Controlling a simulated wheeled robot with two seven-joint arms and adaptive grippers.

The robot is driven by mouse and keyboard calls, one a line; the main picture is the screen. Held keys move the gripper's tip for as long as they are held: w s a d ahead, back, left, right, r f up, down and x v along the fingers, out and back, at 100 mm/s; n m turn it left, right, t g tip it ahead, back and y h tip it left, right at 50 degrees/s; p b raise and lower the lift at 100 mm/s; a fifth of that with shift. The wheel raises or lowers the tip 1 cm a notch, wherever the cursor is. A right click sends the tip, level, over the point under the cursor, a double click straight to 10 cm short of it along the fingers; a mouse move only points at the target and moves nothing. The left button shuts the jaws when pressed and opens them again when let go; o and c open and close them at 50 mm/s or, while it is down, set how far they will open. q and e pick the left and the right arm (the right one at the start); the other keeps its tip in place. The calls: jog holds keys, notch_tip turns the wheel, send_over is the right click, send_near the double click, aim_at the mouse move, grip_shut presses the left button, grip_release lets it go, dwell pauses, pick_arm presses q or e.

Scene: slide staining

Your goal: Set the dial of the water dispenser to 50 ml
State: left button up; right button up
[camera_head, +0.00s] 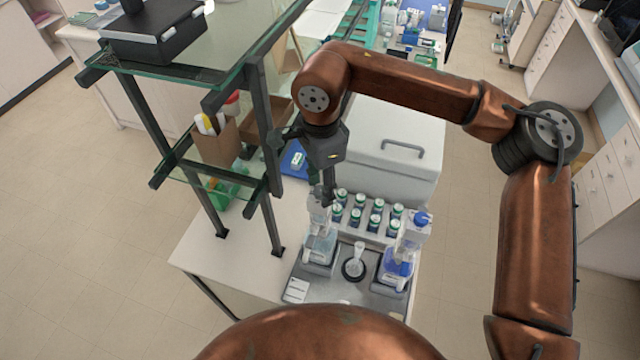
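A clear bottle dispenser (320,246), which looks like the water dispenser, stands at the left of a grey tray (330,291). My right gripper (328,196) points down at its top, from above and behind. The fingers overlap the dispenser's head in this view, so I cannot tell whether they touch it. The dial and its setting are hidden or too small to read. The fingers look close together, but their gap does not show clearly. My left gripper is out of view.
A dispenser with blue liquid (397,264) stands at the tray's right. Several green-capped vials (376,218) stand behind. A white box (393,146) and a glass-shelved rack (215,90) flank my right arm.

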aim_at(320, 190)
notch_tip(320, 190, up, 12)
dwell(0.6)
dwell(0.4)
